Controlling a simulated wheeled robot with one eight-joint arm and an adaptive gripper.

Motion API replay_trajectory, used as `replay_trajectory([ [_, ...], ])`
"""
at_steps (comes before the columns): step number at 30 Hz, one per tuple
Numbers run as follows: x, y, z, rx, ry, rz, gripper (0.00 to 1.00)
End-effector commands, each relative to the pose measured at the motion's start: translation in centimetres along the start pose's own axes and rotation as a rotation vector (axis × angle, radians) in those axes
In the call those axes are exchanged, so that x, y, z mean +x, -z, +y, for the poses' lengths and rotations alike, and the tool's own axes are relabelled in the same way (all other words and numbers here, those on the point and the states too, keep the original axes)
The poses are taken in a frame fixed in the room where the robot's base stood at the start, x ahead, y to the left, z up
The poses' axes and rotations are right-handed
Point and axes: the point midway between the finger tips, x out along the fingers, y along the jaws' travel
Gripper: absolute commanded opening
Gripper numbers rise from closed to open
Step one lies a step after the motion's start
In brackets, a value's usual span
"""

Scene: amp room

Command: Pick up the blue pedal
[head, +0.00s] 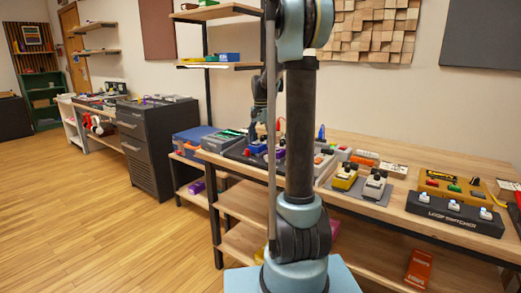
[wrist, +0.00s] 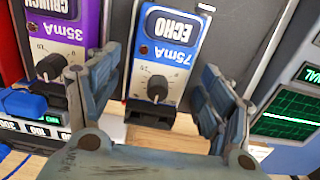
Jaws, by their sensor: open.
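The blue pedal (wrist: 178,75) is in the middle of the wrist view, with a pale face, a dark knob and the upside-down words "ECHO" and "75mA". My gripper (wrist: 160,72) is open, with one finger on each side of the pedal in the picture. Nothing is held. I cannot tell whether either finger touches the pedal. In the head view, a small blue pedal (head: 257,147) on the bench seems to be the same one. My arm hides part of the bench there.
A purple "CRUNCH" pedal (wrist: 55,45) stands close on the left in the wrist view. A device with a green screen (wrist: 288,112) is close on the right. In the head view, more pedals (head: 345,177) and a loop switcher (head: 455,213) are on the wooden bench (head: 375,215).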

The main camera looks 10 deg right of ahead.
Motion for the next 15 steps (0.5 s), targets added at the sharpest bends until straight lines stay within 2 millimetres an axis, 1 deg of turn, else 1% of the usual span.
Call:
replay_trajectory([
  [1, 0.52, 0.04, -0.02, 0.000, 0.000, 0.000, 0.73],
  [4, 1.10, 0.02, 0.00, 0.000, 0.000, 0.000, 0.73],
  [11, 1.26, 0.01, 0.02, 0.000, 0.000, 0.000, 0.73],
  [12, 1.26, 0.01, 0.02, 0.000, 0.000, 0.000, 0.71],
  [14, 1.25, 0.01, 0.02, 0.000, 0.000, 0.000, 0.57],
  [15, 1.25, 0.01, 0.02, 0.000, 0.000, 0.000, 0.48],
])
